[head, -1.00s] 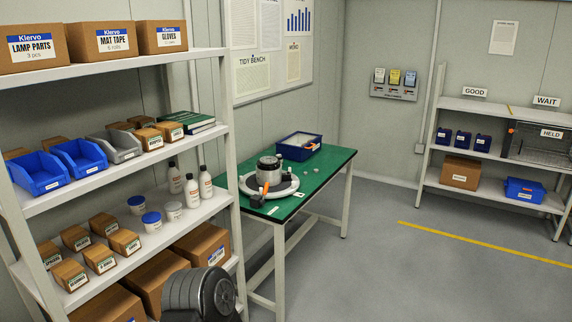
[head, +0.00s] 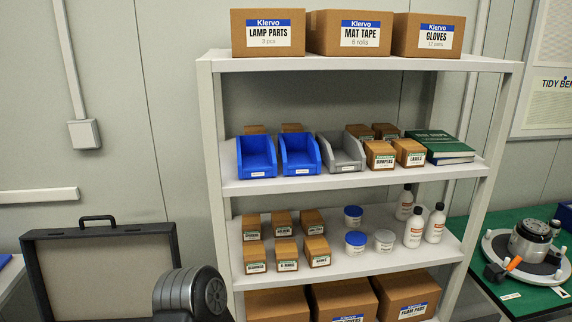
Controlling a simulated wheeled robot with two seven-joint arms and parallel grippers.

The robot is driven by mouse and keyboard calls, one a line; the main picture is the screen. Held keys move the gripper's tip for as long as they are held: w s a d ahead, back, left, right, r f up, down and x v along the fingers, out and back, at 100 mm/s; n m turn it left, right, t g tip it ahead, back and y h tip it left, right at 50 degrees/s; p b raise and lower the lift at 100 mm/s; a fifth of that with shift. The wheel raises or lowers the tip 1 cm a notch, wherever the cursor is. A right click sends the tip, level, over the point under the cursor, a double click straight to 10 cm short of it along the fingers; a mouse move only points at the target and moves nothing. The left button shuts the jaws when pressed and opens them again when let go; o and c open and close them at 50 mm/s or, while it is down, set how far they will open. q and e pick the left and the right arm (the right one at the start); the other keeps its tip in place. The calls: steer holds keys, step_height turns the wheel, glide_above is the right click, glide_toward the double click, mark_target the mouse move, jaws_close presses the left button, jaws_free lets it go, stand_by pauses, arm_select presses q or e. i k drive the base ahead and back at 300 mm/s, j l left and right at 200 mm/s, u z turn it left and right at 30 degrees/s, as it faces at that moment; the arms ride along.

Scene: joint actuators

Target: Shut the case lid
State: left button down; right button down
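The case lid (head: 100,270) stands raised at the lower left of the head view. It is a dark frame with a beige inner panel and a black handle on its top edge. The lower part of the case is below the picture's edge, so its base and contents are hidden. A dark rounded link of my own arm covers the lid's lower right corner. Neither of my grippers is in view.
A grey shelf unit (head: 357,184) with blue bins, small boxes, bottles and cartons stands right of the case. A green-topped bench (head: 481,239) holding a round device (head: 530,240) is at the far right. A wall rail (head: 38,195) is above left of the lid.

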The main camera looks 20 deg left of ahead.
mark_target(112, 273)
steer(key=i+u, duration=0.15)
steer(key=u, duration=0.35)
steer(key=i+l+u, duration=0.1)
steer(key=u, duration=0.35)
steer(key=i+l+u, duration=0.15)
steer(key=u, duration=0.35)
steer(key=i+l+u, duration=0.15)
steer(key=u, duration=0.35)
steer(key=l+u, duration=0.2)
steer(key=u, duration=0.3)
steer(key=l+u, duration=0.25)
steer(key=u, duration=0.2)
steer(key=i+l+u, duration=0.15)
steer(key=l+u, duration=0.3)
steer(key=i+l+u, duration=0.1)
steer(key=l+u, duration=0.35)
